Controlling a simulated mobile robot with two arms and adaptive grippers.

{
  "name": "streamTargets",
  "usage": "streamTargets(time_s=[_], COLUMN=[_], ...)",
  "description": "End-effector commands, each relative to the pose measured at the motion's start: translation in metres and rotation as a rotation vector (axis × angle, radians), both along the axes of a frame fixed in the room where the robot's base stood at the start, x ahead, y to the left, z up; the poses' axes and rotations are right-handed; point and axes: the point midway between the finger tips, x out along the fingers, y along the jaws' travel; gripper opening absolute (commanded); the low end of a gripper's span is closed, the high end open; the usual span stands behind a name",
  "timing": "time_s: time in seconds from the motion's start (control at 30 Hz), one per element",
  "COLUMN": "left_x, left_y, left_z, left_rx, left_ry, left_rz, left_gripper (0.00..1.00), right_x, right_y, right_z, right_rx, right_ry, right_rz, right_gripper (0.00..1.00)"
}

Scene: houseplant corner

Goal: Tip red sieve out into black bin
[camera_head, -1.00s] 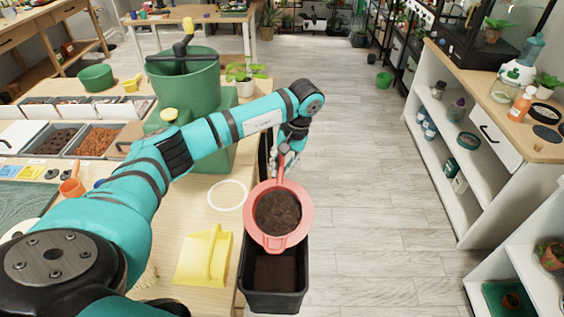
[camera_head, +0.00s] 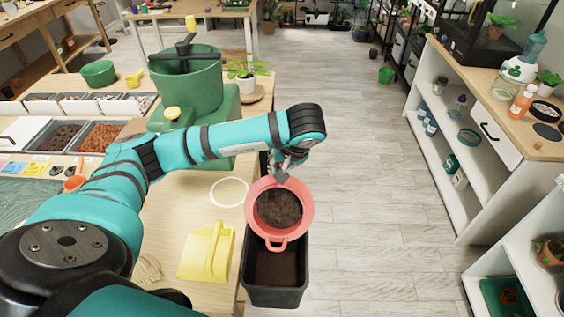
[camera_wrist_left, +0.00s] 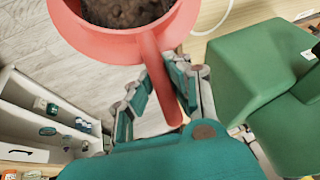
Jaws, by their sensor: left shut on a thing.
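The red sieve (camera_head: 306,212) holds dark brown soil-like matter (camera_head: 280,208). My left gripper (camera_head: 290,160) is shut on the sieve's handle, which shows between the fingers in the left wrist view (camera_wrist_left: 162,80). The sieve is above the far part of the black bin (camera_head: 274,297) and looks slightly tilted toward the head camera. The bin stands beside the table's right edge and has dark soil (camera_head: 277,268) at its bottom. The sieve hides the far part of the bin. My right gripper is not in view.
A yellow dustpan (camera_head: 206,252) and a white ring (camera_head: 229,192) lie on the wooden table left of the bin. A green machine with a hopper (camera_head: 190,90) stands behind my arm. The floor right of the bin is clear up to the white shelves (camera_head: 450,150).

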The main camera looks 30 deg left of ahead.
Motion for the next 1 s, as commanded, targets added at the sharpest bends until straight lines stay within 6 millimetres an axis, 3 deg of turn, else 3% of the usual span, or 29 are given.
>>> streamTargets(time_s=[0.53,1.0], left_x=[-0.031,-0.054], left_y=[-0.018,-0.032], left_z=[0.014,0.020], left_rx=[0.116,0.193], left_ry=[-0.206,-0.333], left_rz=[-0.002,0.000], left_gripper=[0.00,0.00], right_x=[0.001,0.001], right_y=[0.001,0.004], right_z=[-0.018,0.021], right_rx=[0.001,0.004], right_ry=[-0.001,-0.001], right_rz=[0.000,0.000], right_gripper=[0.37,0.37])
